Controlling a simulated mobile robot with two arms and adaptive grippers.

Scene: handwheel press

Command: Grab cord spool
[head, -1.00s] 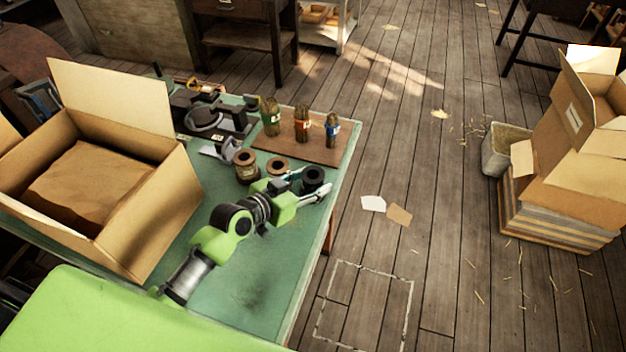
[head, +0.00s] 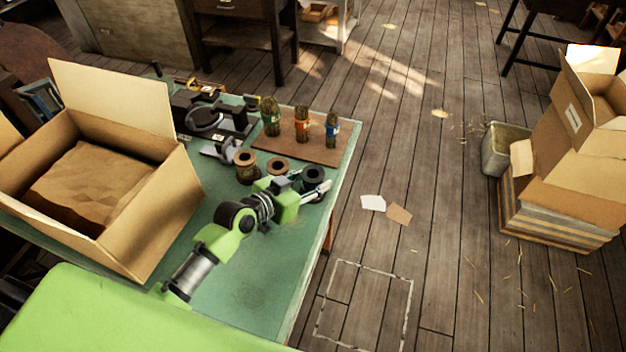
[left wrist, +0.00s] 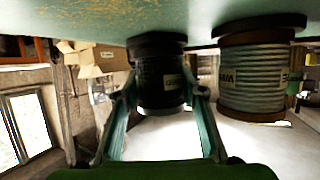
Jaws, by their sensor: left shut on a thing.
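A dark cord spool (head: 314,176) stands on the green table near its right edge. It also shows in the left wrist view (left wrist: 160,80), black with a small pale label. My left gripper (head: 312,188) is shut on this dark spool, with one finger (left wrist: 201,108) on each side of it. A spool of pale cord with brown flanges (left wrist: 255,75) stands beside it, apart from the fingers. In the head view, two brown-flanged spools (head: 278,166) (head: 245,166) stand to the left of the dark one. My right gripper is not in view.
An open cardboard box (head: 150,215) takes up the left of the table. A brown board (head: 285,146) with several bottles (head: 302,124) lies behind the spools. The table's front right part is clear.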

